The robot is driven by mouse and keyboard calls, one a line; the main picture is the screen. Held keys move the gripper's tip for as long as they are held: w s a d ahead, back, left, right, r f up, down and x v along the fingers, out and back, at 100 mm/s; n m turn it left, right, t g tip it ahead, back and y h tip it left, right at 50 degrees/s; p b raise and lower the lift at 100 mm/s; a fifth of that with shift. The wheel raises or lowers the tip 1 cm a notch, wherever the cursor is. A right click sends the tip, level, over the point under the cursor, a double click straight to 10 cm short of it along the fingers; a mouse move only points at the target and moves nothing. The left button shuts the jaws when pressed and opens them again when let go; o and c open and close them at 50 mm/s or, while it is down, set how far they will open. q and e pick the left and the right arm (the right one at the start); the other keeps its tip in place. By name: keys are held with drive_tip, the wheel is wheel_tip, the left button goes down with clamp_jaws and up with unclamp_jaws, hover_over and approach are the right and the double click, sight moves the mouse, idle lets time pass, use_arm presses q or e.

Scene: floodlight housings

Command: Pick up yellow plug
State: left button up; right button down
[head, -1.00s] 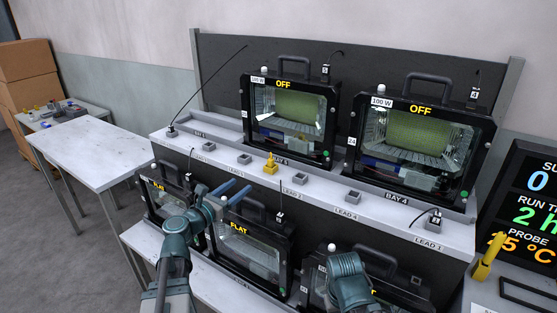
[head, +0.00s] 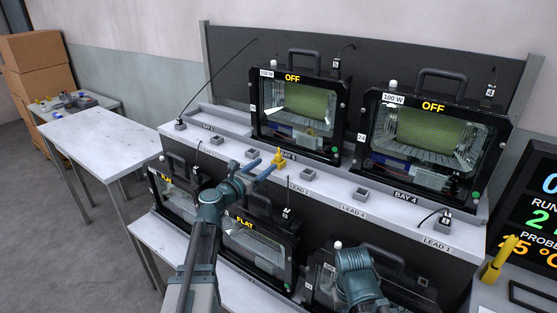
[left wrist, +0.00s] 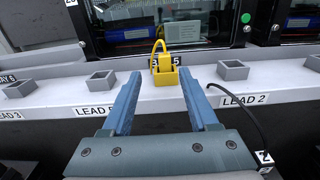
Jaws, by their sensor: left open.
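The yellow plug (head: 280,155) stands upright in a yellow square holder on the grey ledge, below the left upper housing. In the left wrist view the left gripper (left wrist: 160,84) has a finger to either side of the plug's line, short of the plug. My right gripper's fingers do not show.
Several empty grey holders (head: 304,174) line the ledge (head: 335,190). Two floodlight housings marked OFF (head: 300,110) stand behind it; more housings (head: 260,250) sit below. A black cable (left wrist: 240,115) hangs right of my left gripper. A white table (head: 95,135) is at the left.

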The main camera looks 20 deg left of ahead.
sight(277, 156)
use_arm(q)
drive_tip(key=x, duration=0.5)
drive_tip(key=shift+w+d+r+p, duration=0.1)
drive_tip(key=shift+d+r+p, duration=0.25)
drive_tip(key=shift+d, duration=0.05)
clamp_jaws()
